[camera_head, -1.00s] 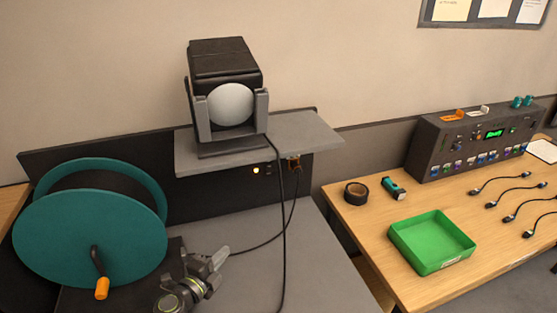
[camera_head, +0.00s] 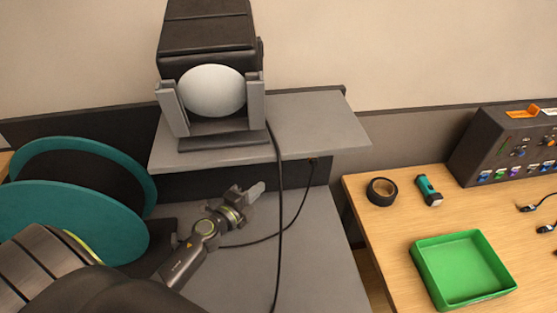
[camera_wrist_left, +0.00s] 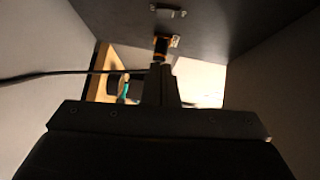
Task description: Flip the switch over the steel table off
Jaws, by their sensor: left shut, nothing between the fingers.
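The steel table (camera_head: 245,270) has a grey top with a dark back panel (camera_head: 215,182) behind it. No switch shows in the head view now; the grey shelf (camera_head: 325,130) overhangs the panel there. In the left wrist view, a small metal fitting (camera_wrist_left: 168,11) and an orange fitting (camera_wrist_left: 160,46) sit on a dark surface; I cannot tell which is the switch. My left gripper (camera_head: 256,190) is shut and empty, above the table and below the shelf's front edge. Its shut fingers (camera_wrist_left: 161,75) point toward the orange fitting; contact cannot be told. My right gripper is out of view.
A lamp (camera_head: 210,45) stands on the shelf, its black cable (camera_head: 278,220) hanging in front of the panel. A teal reel (camera_head: 75,225) is at left. The wooden table (camera_head: 385,235) at right holds a green tray (camera_head: 428,273), tape (camera_head: 381,191) and a control box (camera_head: 490,150).

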